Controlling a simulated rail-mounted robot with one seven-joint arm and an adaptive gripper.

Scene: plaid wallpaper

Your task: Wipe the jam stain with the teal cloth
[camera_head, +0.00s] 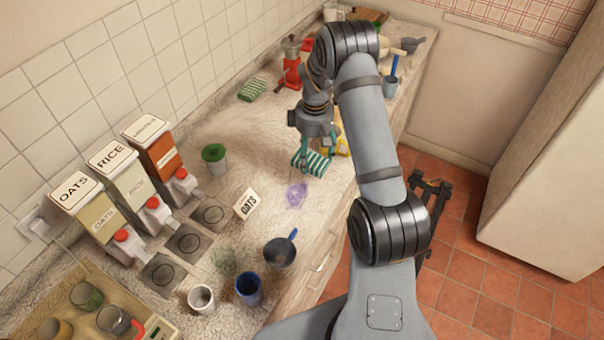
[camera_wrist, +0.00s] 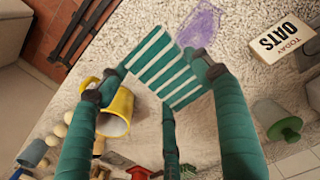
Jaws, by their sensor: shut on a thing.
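The teal cloth with white stripes (camera_head: 311,163) is held in my gripper (camera_head: 318,148), over the counter. In the wrist view the cloth (camera_wrist: 160,66) lies between the teal fingers of my gripper (camera_wrist: 158,85), which are shut on it. The stain is a purple smear (camera_head: 297,195) on the counter, nearer the head camera than the cloth, and appears uncovered there. In the wrist view the stain (camera_wrist: 198,30) shows just beyond the cloth's far edge, partly cut off by the frame. I cannot tell how high the cloth is above the counter.
A yellow mug (camera_wrist: 119,108) stands close beside the gripper. An OATS card (camera_head: 247,203), a dark pan (camera_head: 280,252), a blue cup (camera_head: 248,288) and a green-lidded jar (camera_head: 214,158) stand around the stain. Dispensers (camera_head: 102,205) line the wall. A green striped pad (camera_head: 252,90) lies farther back.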

